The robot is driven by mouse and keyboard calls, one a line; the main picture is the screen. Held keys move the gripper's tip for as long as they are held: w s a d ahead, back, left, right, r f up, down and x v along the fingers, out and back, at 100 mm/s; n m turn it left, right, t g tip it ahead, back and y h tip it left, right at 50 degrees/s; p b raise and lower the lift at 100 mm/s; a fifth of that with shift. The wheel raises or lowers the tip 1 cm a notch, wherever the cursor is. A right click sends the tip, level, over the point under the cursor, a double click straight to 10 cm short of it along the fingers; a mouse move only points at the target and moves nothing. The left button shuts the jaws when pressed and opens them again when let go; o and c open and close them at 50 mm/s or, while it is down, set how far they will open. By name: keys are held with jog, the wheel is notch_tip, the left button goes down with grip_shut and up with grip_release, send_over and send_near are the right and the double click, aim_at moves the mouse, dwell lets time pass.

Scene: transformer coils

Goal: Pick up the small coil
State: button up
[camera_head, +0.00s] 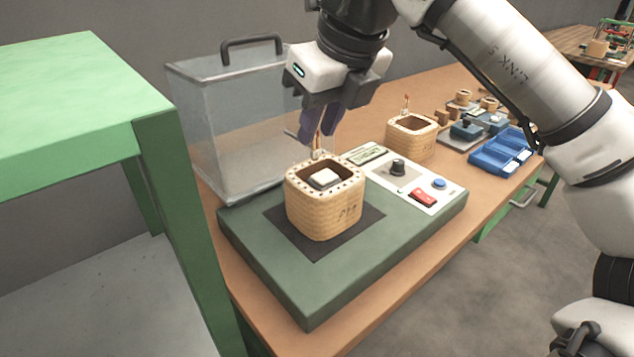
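A square, wood-coloured wound coil (324,210) with dark markings on its front stands upright on the dark pad of a green test unit. A white-topped core (324,178) shows in its opening, and a copper lead rises at its back edge. A second similar coil (411,138) with an open centre stands behind the unit to the right. The finger gap is too unclear to judge.
The green unit (270,268) has a panel with a knob and red and blue buttons. A clear lidded box (222,130) stands close behind it at left. Blue trays (500,152) and small parts lie farther right. A green shelf (158,150) rises at left.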

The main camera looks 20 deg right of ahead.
aim_at(300, 184)
jog(key=x, duration=1.3)
jog(key=shift+s+f, duration=0.2)
grip_shut()
jog(key=shift+r, duration=0.1)
